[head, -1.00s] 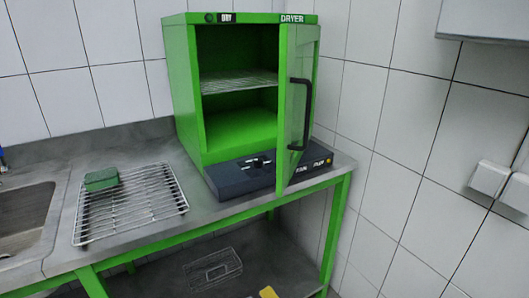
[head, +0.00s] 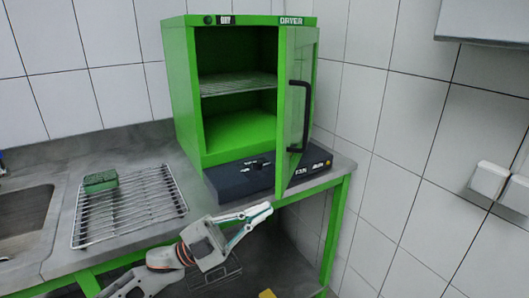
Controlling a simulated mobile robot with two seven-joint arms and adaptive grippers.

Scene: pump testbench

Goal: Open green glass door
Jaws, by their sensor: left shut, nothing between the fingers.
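The green dryer cabinet (head: 187,95) stands at the back right of the counter. Its green-framed glass door (head: 294,130) stands swung open on the right side, with a black bar handle (head: 306,115) on its outer face. The inside shows a wire shelf and is otherwise empty. My left gripper (head: 269,208) is in front of the counter's front edge, below the dryer's dark control base. Its fingers are closed together with nothing held, pointing right. It looks apart from the door. My right gripper is not in view.
A wire rack (head: 130,210) with a green sponge (head: 100,181) lies on the grey counter (head: 75,262), beside a sink (head: 22,215) at the left. A tiled wall (head: 400,170) closes the right side. White wall boxes (head: 489,178) sit at far right.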

